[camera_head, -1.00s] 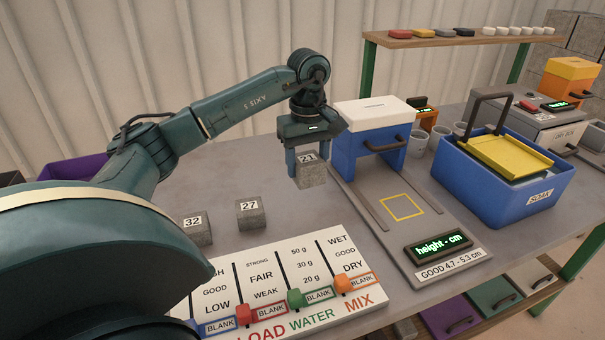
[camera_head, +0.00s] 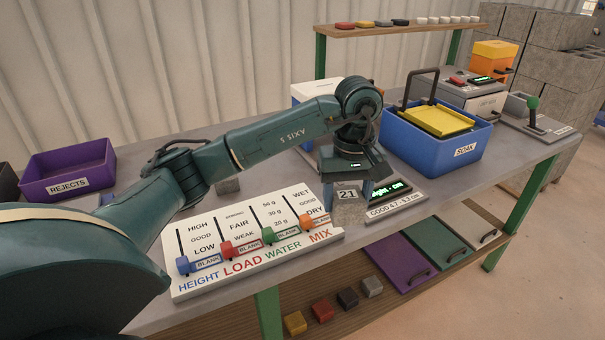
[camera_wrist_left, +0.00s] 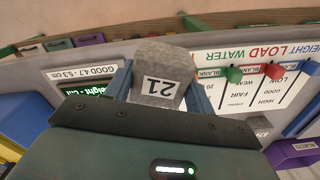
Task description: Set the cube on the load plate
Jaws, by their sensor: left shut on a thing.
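A grey concrete cube marked 21 (camera_head: 349,212) is held between the fingers of my left gripper (camera_head: 349,193). It hangs near the table's front edge, between the slider board and the height display. The left wrist view also shows the cube (camera_wrist_left: 158,66), with a finger of the gripper (camera_wrist_left: 160,88) on each side and the number facing the camera. A grey base with a green-knobbed lever (camera_head: 534,119) stands at the table's far right, well away from the cube. I cannot tell for sure which surface is the load plate. My right gripper is not in view.
The slider board (camera_head: 250,245) lies left of the cube, the height display (camera_head: 392,190) behind it to the right. A blue SOAK tub (camera_head: 470,155) and a grey machine (camera_head: 470,95) stand between the cube and the lever. A purple REJECTS bin (camera_head: 68,170) is far left.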

